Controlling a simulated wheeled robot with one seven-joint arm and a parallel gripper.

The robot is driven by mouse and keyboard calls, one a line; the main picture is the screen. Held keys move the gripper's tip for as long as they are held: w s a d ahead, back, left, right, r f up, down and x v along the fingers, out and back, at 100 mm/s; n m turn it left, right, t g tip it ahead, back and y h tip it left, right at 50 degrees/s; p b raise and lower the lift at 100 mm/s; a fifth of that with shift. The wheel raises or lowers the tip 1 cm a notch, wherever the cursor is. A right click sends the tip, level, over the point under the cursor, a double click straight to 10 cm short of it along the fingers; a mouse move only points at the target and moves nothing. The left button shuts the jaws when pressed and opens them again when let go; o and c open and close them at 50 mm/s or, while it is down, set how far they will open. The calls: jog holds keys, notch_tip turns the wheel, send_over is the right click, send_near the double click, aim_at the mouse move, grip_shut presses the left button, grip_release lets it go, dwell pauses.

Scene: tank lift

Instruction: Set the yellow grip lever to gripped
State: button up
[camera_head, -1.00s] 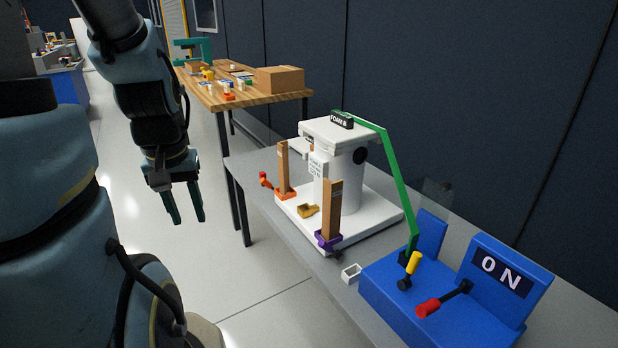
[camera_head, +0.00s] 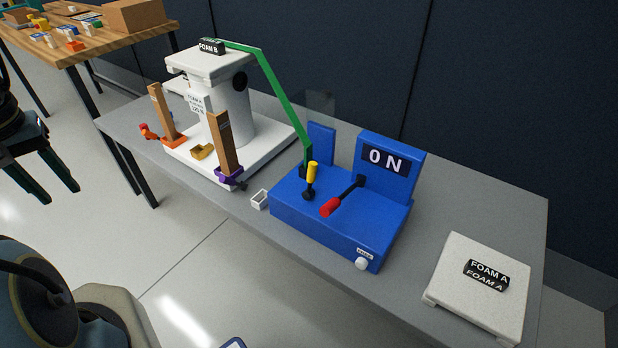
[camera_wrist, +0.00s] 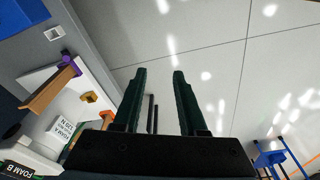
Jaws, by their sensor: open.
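The yellow grip lever (camera_head: 312,173) stands nearly upright on top of the blue control box (camera_head: 330,232), at the foot of a green arm (camera_head: 281,100). My gripper (camera_head: 62,196) is at the far left, over the floor, well apart from the lever and the box. In the wrist view my gripper (camera_wrist: 160,75) shows two dark green fingers spread apart with nothing between them. The yellow lever does not show in the wrist view.
A white slab (camera_head: 478,290) marked FOAM A lies at the right. A wooden table (camera_head: 75,45) is behind. Floor in front is open.

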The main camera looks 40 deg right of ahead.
jog(key=shift+w+d+f, duration=0.1)
jog(key=shift+d+f, duration=0.15)
jog(key=shift+d, duration=0.05)
jog(key=shift+c, duration=1.4)
jog(key=d+f, duration=0.1)
jog(key=d+f+g, duration=0.1)
jog(key=d, duration=0.1)
jog(key=w+d+f+m+g+h+b, duration=0.1)
jog(key=shift+w+d+f, duration=0.1)
jog(key=shift+d+f, duration=0.25)
jog(key=shift+f, duration=0.05)
grip_shut()
jog(key=d+f+m+g+h+b, duration=0.1)
jog(key=d+f+g+h, duration=0.2)
jog(key=d, duration=0.8)
jog(key=s+d+f+m+g+h+b, duration=0.1)
jog(key=d+f+g+h, duration=0.3)
jog(key=d, duration=0.7)
jog(key=d+f+m+g+h+b, duration=0.2)
jog(key=d+f+g+h, duration=0.1)
jog(key=d, duration=0.8)
jog(key=shift+s+d+f+m+g+h, duration=0.25)
jog(key=shift+s+f+m+g+h, duration=0.1)
jog(key=shift+f+g, duration=0.35)
